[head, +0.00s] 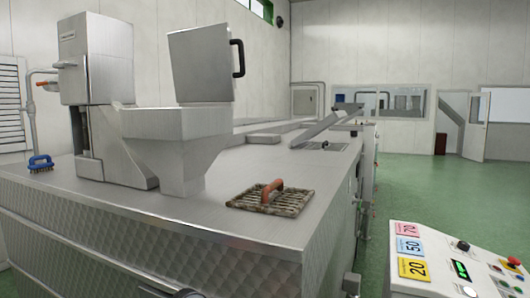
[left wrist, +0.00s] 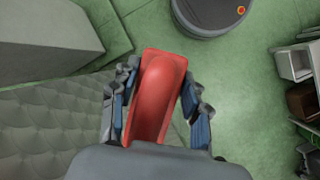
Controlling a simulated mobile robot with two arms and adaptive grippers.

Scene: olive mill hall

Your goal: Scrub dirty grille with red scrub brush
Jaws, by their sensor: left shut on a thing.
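The dirty grille (head: 240,200) lies flat on the steel machine top near its front right corner. It is brown and grimed, with an orange-red handle across its top. In the left wrist view my left gripper (left wrist: 160,80) is shut on the red scrub brush (left wrist: 162,100), with blue-padded fingers on both sides of it. The brush's bristles are hidden. Beneath the brush are green floor and the machine's quilted side panel, so it is apart from the grille. I cannot clearly make out the left gripper in the head view. My right gripper is in neither view.
A steel hopper (head: 175,135) with a raised lid (head: 202,65) stands behind the grille. A control panel (head: 445,268) is at lower right. Green floor (head: 425,190) is open at right.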

